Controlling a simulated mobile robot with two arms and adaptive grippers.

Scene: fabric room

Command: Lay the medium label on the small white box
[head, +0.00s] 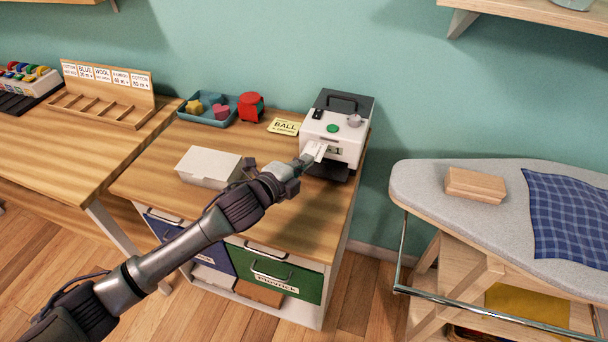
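A small white box (208,167) lies on the wooden top of the drawer unit, left of my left gripper. A white label (319,149) sticks out at the front slot of the white and dark label printer (342,131). My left gripper (306,161) is at the near end of this label, in front of the printer. Its fingertips are small and partly hidden by the wrist, so I cannot tell whether they are closed on the label. The label's size cannot be read. My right gripper is not in view.
A yellow card (284,127) reading "BALL", a red object (250,107) and a blue tray (190,116) with shapes lie behind the box. An ironing board (420,180) with a tan block (475,185) stands right. The unit's front right top is clear.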

